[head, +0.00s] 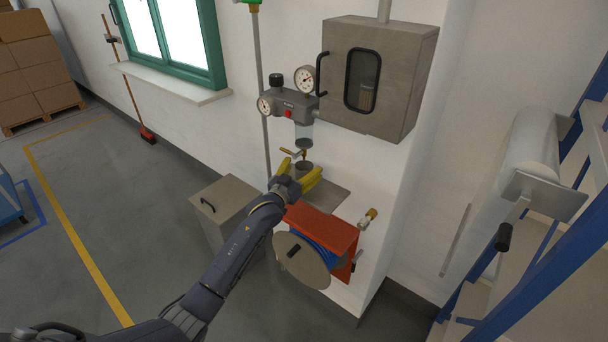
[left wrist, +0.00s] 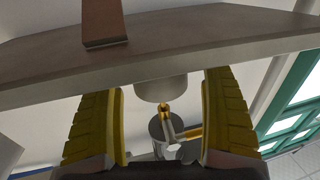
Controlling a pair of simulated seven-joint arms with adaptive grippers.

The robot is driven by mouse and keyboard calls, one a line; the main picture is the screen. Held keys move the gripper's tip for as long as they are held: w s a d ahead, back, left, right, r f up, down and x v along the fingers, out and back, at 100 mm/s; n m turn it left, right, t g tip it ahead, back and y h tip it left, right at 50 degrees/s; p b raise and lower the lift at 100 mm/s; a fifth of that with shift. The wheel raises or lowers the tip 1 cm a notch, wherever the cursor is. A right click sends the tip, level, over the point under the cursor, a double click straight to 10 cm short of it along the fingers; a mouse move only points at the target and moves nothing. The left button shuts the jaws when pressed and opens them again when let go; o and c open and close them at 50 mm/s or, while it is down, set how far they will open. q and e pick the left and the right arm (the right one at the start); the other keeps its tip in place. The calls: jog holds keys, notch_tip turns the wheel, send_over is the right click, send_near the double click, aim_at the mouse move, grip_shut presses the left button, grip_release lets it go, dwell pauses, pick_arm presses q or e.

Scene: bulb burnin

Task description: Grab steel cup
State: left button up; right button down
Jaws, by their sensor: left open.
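The steel cup (head: 304,168) is a small grey cylinder. It stands on a grey shelf (head: 329,196) on the wall, below a brass drain valve (head: 291,153). My left gripper (head: 298,178) is open, with its yellow fingers on either side of the cup in the head view. The left wrist view looks upside down. There the cup (left wrist: 162,90) lies between the fingertips with a gap on both sides, against the shelf edge (left wrist: 150,68). The brass valve (left wrist: 166,112) shows close to the cup's mouth. My right gripper is not in view.
A regulator with gauges (head: 290,105) is above the cup. A grey wall cabinet (head: 375,75) hangs to its upper right. A red hose reel (head: 322,235) is just below the shelf. A grey box (head: 225,205) stands left of my forearm.

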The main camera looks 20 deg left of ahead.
pick_arm(q)
jog(key=shift+w+d, duration=0.1)
jog(key=shift+w, duration=0.4)
jog(key=c, duration=1.4)
jog(key=shift+r, duration=0.1)
